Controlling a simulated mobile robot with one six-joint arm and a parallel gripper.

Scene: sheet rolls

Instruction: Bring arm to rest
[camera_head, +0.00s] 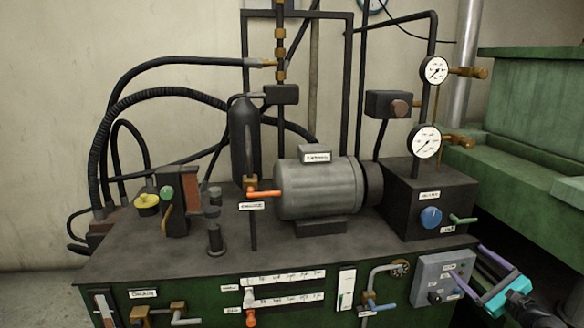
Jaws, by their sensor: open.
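My gripper (468,262) is at the lower right of the head view, with purple fingers and a teal body. Its two fingers are spread apart, and nothing shows between them. The fingertips point left and inward, close to the right edge of a grey control box (430,268) on the front of the machine. I cannot tell whether they touch it. The dark wrist of my arm runs off the lower right corner, so most of the arm is out of view.
A green machine bench (200,262) carries a grey motor (318,190), orange-handled valve (264,193), hoses, and a dark box with a blue knob (431,217). Two gauges (426,142) stand above. A green structure (530,160) fills the right. Bare floor (30,300) shows at lower left.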

